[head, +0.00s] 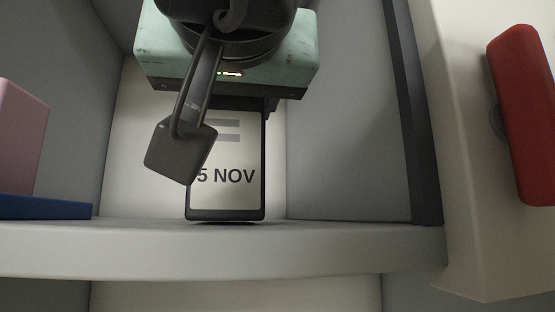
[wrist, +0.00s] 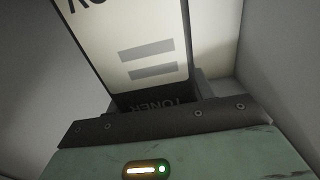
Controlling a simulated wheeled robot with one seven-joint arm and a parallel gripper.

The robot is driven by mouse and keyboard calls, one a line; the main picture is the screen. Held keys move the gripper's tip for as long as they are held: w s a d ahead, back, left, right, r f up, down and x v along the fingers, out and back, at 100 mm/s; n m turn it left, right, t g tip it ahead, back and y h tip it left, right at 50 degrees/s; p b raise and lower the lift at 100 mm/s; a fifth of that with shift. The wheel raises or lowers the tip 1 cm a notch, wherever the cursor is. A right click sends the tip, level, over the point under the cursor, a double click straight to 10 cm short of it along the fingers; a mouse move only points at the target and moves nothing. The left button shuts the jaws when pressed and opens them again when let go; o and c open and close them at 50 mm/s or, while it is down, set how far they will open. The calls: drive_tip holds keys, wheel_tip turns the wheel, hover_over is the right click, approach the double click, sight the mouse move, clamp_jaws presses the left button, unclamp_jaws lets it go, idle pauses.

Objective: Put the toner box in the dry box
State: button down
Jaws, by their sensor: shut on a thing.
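The toner box (head: 228,208) is a dark-edged upright box with a pale label reading "5 NOV" and grey bars. In the wrist view the toner box (wrist: 150,50) also shows the word "TONER" near my jaws. My gripper (head: 240,104), with a worn green body, is shut on its upper end. My dark wrist parts hide some of the label. The box is in front of or inside an open pale compartment (head: 345,120), which looks like the dry box. Its lower end is close to the shelf (head: 330,245); I cannot tell whether they touch.
A pink box (head: 20,135) and a flat blue thing (head: 45,207) are at the left. A dark strip (head: 412,120) edges the compartment's right wall. A red handle (head: 525,115) sits on a pale panel at the far right. The space right of the toner box is clear.

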drive_tip(key=shift+f, duration=0.1)
drive_tip(key=c, duration=0.6)
unclamp_jaws()
drive_tip(key=shift+s, duration=0.1)
